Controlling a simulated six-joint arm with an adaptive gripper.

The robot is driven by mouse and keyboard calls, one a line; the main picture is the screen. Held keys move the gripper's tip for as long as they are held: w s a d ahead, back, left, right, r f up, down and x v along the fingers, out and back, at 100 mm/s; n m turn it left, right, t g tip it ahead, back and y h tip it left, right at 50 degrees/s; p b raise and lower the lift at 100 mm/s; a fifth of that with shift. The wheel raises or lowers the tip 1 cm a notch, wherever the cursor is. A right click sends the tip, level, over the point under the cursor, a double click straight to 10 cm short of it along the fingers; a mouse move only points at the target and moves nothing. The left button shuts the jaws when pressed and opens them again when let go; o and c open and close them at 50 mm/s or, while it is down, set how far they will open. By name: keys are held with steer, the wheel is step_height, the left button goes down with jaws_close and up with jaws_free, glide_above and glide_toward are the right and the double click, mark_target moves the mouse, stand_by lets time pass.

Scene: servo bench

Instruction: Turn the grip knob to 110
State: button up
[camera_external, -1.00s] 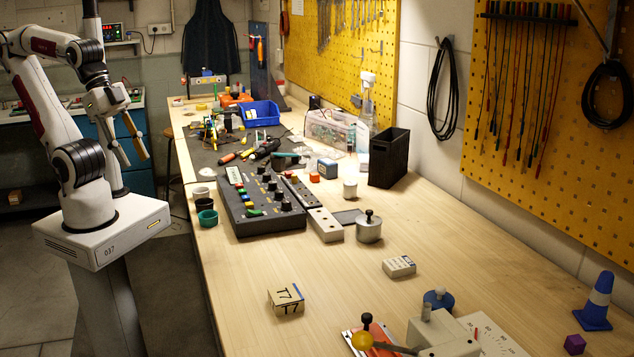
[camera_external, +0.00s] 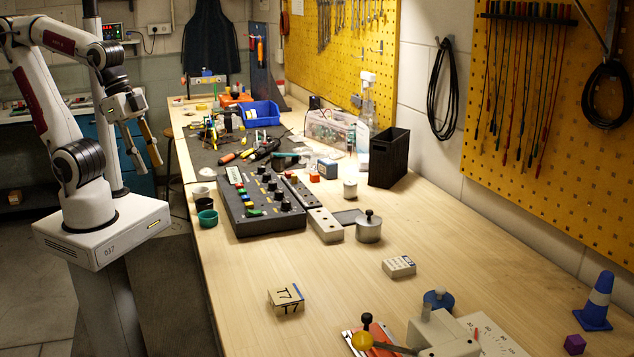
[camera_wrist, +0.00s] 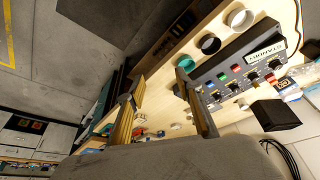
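My gripper (camera_external: 149,166) is held up in the air at the left, left of the bench, with its fingers pointing down. In the wrist view my gripper (camera_wrist: 160,80) is open, with a wide empty gap between its fingers. A dark control box (camera_external: 237,208) with several black knobs (camera_external: 269,186) and coloured buttons lies on the bench, right of and apart from my gripper. The box also shows in the wrist view (camera_wrist: 232,72). A blue round knob (camera_external: 438,299) is at the front right near a white scale plate (camera_external: 497,338). I cannot read which knob is marked grip.
Cups (camera_external: 207,217) stand at the box's left edge. A grey lidded pot (camera_external: 368,228) and a black bin (camera_external: 389,157) are right of it.

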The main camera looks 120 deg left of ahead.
mark_target(286, 201)
steer(key=shift+m+g+h, duration=0.3)
steer(key=shift+g+h, duration=0.3)
steer(key=shift+h, duration=0.2)
steer(key=w+a+f, duration=0.2)
steer(key=w+a, duration=0.3)
steer(key=w, duration=0.1)
steer(key=w+a+f, duration=0.2)
steer(key=w+a, duration=0.3)
steer(key=w, duration=0.2)
steer(key=w+a+f, duration=0.2)
steer(key=w+a, duration=0.3)
steer(key=w, duration=0.1)
steer(key=shift+w+a, duration=0.4)
steer(key=w+a, duration=0.1)
steer(key=w+m, duration=0.1)
steer(key=w, duration=0.1)
steer(key=shift+a+f+t, duration=0.1)
steer(key=shift+a+t, duration=0.2)
steer(key=shift+a, duration=0.05)
steer(key=w+m, duration=0.1)
steer(key=w+r+m, duration=0.1)
steer(key=w+r+m+t, duration=0.1)
steer(key=shift+w+a+r+m, duration=0.1)
steer(key=shift+a+r+m, duration=0.15)
steer(key=shift+m, duration=0.15)
steer(key=shift+f, duration=0.15)
steer(key=shift+x, duration=3.85)
